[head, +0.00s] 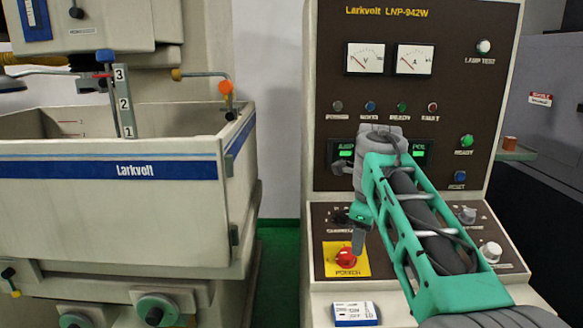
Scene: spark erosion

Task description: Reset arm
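My arm reaches up from the lower right and bends down in front of the brown control panel (330,90) of the Larkvolt LNP-942W cabinet. My gripper (354,240) hangs at the arm's far end, over the lower sloping panel, just above the red round knob (345,254) on its yellow plate. The fingers are small and partly overlapped by the arm, so their opening cannot be made out. No held object can be made out. I cannot tell whether the gripper touches the panel. My arm hides part of the displays and the middle of the lower panel.
A beige tank (110,225) with a blue Larkvolt stripe stands at left. A narrow gap with green floor (279,270) separates it from the cabinet. A small blue-and-white box (354,313) lies below the red knob.

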